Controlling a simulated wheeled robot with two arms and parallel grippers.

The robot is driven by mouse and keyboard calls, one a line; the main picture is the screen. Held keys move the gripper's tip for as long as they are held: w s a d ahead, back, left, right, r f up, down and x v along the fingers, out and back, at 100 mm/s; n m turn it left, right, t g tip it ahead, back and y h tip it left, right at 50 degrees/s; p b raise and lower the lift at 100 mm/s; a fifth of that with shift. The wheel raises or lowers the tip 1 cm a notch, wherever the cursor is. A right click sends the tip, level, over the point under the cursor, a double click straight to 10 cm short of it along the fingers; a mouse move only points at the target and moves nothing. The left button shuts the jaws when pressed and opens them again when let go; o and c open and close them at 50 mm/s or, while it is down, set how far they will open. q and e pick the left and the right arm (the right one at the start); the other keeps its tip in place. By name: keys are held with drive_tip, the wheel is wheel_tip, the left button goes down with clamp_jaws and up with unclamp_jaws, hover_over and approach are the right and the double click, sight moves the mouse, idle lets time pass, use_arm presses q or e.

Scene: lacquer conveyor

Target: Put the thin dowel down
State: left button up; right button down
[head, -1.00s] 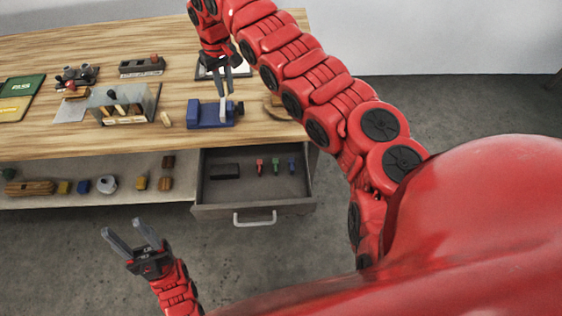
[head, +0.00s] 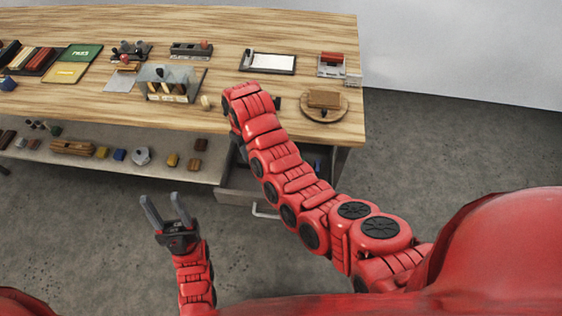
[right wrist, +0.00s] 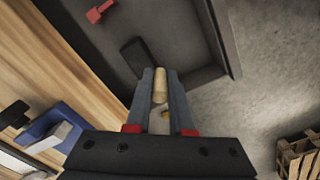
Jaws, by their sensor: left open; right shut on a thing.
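The thin dowel (right wrist: 160,86) is a pale wooden stick held between the fingers of my right gripper (right wrist: 160,98) in the right wrist view. That gripper is shut on it, above the open drawer (right wrist: 195,35) under the workbench. In the head view my right arm hides the right gripper and the dowel. My left gripper (head: 159,199) is open and empty, above the floor in front of the bench.
The drawer holds a dark block (right wrist: 137,58) and a red piece (right wrist: 100,12). A blue vise (right wrist: 55,132) is on the bench left of my right gripper. A round board with a brown block (head: 323,99) is at the bench's right end. A pallet (right wrist: 300,152) stands on the floor.

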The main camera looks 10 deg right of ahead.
drive_tip(key=shift+s+f, duration=0.35)
drive_tip(key=p, duration=0.2)
hover_over(253, 177)
wheel_tip(253, 177, down, 8)
drive_tip(key=shift+r, duration=0.2)
drive_tip(key=shift+a+f, duration=0.1)
drive_tip(key=shift+f, duration=1.25)
drive_tip(key=shift+f, duration=0.15)
drive_tip(key=c, duration=1.1)
unclamp_jaws()
